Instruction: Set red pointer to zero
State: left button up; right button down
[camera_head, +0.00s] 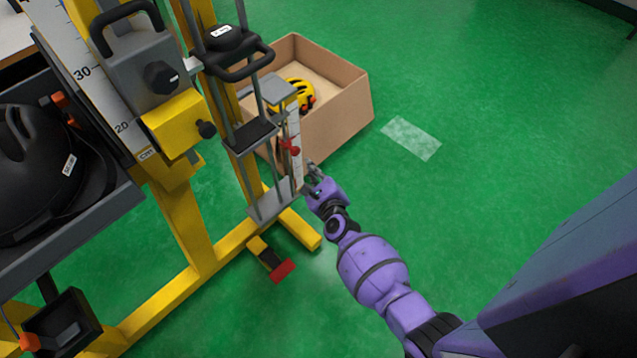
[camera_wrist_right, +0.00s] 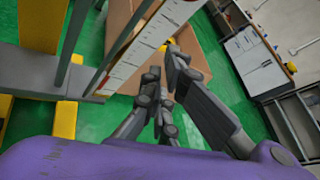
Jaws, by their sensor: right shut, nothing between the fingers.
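The red pointer (camera_head: 290,147) sits on a narrow white scale (camera_head: 296,168) on the side of the drop tower's grey carriage frame. My right gripper (camera_head: 312,175) is shut and empty, just below and right of the pointer, close to the scale's lower end. In the right wrist view my gripper's dark fingers (camera_wrist_right: 163,72) are close together, and the white scale (camera_wrist_right: 128,48) stands left of them. Whether the fingers touch the scale is not clear. My left gripper is not in view.
The yellow tower frame (camera_head: 185,225) fills the left, with a large ruler (camera_head: 95,85) and a grey block with handle (camera_head: 150,65). A cardboard box (camera_head: 340,115) holding a yellow helmet (camera_head: 298,92) stands behind the scale.

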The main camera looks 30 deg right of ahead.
notch_tip(320, 180, up, 3)
jog(key=a+p, duration=0.1)
jog(key=p, duration=0.1)
pick_arm(q)
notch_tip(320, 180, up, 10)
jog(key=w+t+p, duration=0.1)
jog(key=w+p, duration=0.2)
jog(key=p, duration=0.6)
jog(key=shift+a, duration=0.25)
pick_arm(e)
notch_tip(320, 180, up, 11)
send_over(290, 147)
jog(key=s+d, duration=0.3)
jog(key=s, duration=0.2)
jog(key=shift+w+a+f, duration=0.1)
jog(key=shift+w+a, duration=0.05)
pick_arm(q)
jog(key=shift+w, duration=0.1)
